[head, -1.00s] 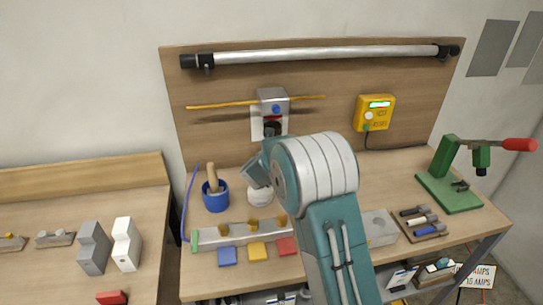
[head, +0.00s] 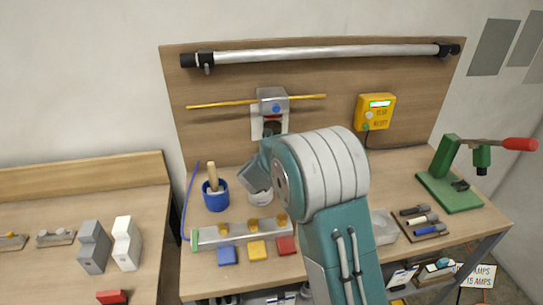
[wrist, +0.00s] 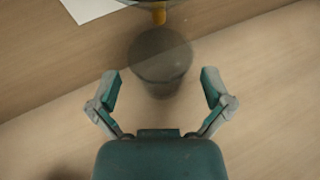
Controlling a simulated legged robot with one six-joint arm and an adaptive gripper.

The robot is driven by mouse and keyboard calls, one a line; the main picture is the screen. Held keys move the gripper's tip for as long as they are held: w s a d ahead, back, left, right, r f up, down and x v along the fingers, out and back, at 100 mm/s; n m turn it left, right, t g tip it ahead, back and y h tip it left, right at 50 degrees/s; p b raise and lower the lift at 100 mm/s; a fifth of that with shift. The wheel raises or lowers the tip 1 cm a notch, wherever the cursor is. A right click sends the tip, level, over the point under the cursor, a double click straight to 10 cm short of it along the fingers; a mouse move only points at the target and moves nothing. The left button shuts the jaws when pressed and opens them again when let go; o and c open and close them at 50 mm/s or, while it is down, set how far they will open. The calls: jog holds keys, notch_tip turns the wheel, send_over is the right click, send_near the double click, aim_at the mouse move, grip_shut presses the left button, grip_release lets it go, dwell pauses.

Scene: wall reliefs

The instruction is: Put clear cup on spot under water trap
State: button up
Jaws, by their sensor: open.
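I cannot tell whether the cup rests on the spot. My fingers are hidden in the head view.
A blue pot (head: 215,195) with a wooden handle stands left of the trap. A grey bar with brass fittings (head: 240,234) and coloured blocks lie in front. A yellow box (head: 375,112) hangs on the board. A green press (head: 455,185) and tool tray (head: 424,222) are at the right.

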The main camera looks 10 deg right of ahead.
jog(key=v, duration=0.7)
jog(key=shift+s+a+r, duration=0.15)
jog(key=shift+s+a, duration=0.05)
jog(key=shift+s, duration=0.05)
jog(key=shift+s+a+r, duration=0.1)
jog(key=shift+s, duration=0.1)
jog(key=shift+s+r+n, duration=0.1)
jog(key=shift+r+n, duration=0.2)
jog(key=s+a+r+n+g+y, duration=0.1)
jog(key=s+r+n+y, duration=0.4)
jog(key=n, duration=0.5)
jog(key=s+a+r+n+y, duration=0.2)
jog(key=s+r+n, duration=0.3)
jog(key=s+n, duration=0.45)
jog(key=s+d+n+g+h, duration=0.1)
jog(key=s+d+n+g, duration=0.2)
jog(key=s+n, duration=0.7)
jog(key=s+d+f+n+g, duration=0.1)
jog(key=s+d+n, duration=0.3)
jog(key=s+n, duration=0.6)
jog(key=shift+s+d+f+g+h, duration=0.25)
jog(key=shift+s+g+h, duration=0.15)
jog(key=shift+s+g, duration=0.4)
